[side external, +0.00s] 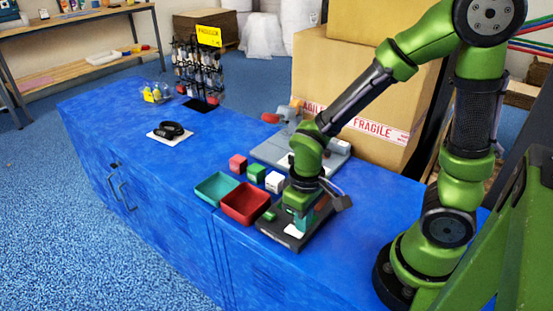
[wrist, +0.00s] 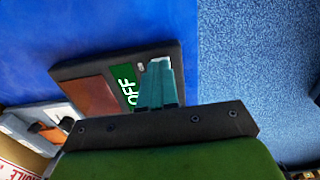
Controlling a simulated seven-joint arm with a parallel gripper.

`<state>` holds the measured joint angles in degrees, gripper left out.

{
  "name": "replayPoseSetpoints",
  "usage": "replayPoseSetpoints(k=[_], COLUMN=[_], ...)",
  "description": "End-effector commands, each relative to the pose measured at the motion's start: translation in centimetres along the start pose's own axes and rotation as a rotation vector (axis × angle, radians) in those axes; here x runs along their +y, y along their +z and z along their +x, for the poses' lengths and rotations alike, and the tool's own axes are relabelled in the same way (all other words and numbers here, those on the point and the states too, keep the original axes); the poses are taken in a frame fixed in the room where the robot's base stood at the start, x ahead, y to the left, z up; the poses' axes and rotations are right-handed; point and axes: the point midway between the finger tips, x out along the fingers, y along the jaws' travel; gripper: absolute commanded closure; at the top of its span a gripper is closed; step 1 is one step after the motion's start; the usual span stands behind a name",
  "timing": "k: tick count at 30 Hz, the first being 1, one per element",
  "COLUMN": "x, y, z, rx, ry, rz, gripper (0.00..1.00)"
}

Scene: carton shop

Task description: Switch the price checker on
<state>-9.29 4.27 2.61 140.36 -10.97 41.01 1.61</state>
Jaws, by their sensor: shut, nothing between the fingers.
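The price checker (wrist: 66,73) is a dark flat device with a reddish-brown panel (wrist: 92,103) and a green display (wrist: 123,82) that reads "OFF" in white. A small pale part (wrist: 141,67) sits beside the display, close to the fingers. In the side view the device's dark base (side external: 275,231) lies near the counter's front edge, largely under my gripper (side external: 300,226). In the wrist view my gripper (wrist: 160,62) has its teal fingers shut with nothing between them, over the device's right part. They hide some of it. I cannot tell whether the fingertips touch it.
A teal tray (side external: 202,198) and a red tray (side external: 232,212) stand left of the device, with red, green and white cubes (side external: 274,182) behind. A grey machine (side external: 265,155) and large cartons (side external: 390,145) stand farther back. The blue counter (side external: 120,115) is mostly clear toward the left.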

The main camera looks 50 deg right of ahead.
Motion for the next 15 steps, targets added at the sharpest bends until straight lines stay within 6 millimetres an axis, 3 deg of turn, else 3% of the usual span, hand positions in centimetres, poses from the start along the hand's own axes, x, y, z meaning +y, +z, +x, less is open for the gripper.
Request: replayPoseSetpoints(k=[15], x=[0.00], y=[0.03], z=[0.83], rx=[-0.002], ry=[0.000], rz=[0.001], gripper=[1.00])
